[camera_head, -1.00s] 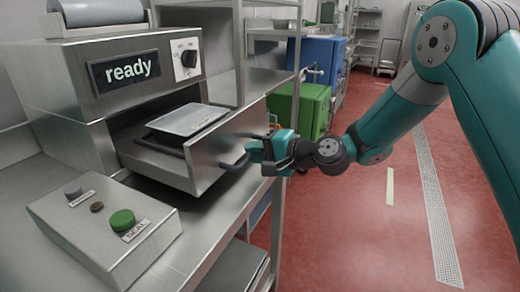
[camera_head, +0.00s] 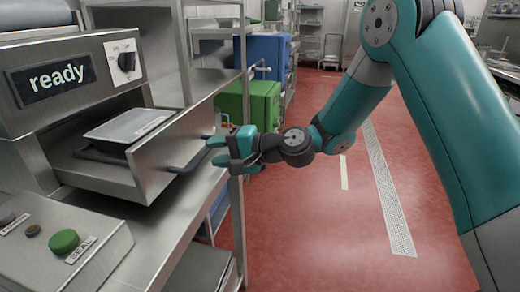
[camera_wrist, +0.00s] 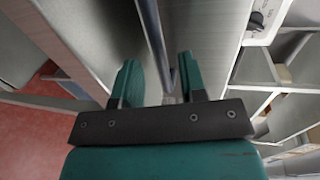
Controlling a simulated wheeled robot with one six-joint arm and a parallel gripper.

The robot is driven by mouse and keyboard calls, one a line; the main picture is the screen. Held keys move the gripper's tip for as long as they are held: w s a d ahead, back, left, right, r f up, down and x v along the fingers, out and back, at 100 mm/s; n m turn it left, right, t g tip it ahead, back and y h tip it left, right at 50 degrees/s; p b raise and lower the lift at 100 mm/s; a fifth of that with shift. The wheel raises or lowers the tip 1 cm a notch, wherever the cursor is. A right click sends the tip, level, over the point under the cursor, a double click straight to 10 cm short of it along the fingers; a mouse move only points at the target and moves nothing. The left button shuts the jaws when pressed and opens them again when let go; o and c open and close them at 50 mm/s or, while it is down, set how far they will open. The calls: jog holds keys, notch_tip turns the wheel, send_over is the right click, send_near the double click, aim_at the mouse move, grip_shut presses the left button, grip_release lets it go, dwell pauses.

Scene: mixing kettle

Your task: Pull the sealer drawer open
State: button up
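The sealer drawer (camera_head: 160,158) is slid out of the steel sealer (camera_head: 22,150), and a pale covered tray (camera_head: 128,125) sits in it. The dark drawer handle (camera_head: 190,162) stands out from its front. My gripper (camera_head: 213,150) is just to the right of the handle, with its teal fingers spread and an apparent gap to the handle. In the wrist view my gripper (camera_wrist: 158,64) is open, and the dark handle bar (camera_wrist: 154,42) lies ahead, roughly in line with the space between the fingers. Nothing is held.
The sealer's display (camera_head: 58,80) reads "ready", beside a black knob (camera_head: 126,61). A control box with a green SEAL button (camera_head: 63,241) stands in front. Steel shelving (camera_head: 240,110) and green (camera_head: 262,100) and blue (camera_head: 268,58) boxes are behind. Red floor is free at right.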

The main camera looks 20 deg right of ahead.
jog(key=b+v, duration=0.1)
jog(key=v, duration=1.3)
jog(key=s+a+r+n+g+h+p, duration=0.2)
jog(key=s+a+r+n+g+p, duration=0.15)
jog(key=s+n, duration=0.2)
jog(key=s+a+r+n+g+h+p, duration=0.2)
jog(key=s+a+r+n+g+p, duration=0.15)
jog(key=s, duration=0.35)
jog(key=s+d+r+n+h+p, duration=0.1)
jog(key=s+r+n+h+p, duration=0.1)
jog(key=s, duration=0.3)
jog(key=s+d+r+n+g+h+p, duration=0.1)
jog(key=s+d+r+n+h+p, duration=0.1)
jog(key=s, duration=0.4)
jog(key=shift+d+r+h, duration=0.25)
jog(key=shift+r+h, duration=0.2)
jog(key=shift+h, duration=0.15)
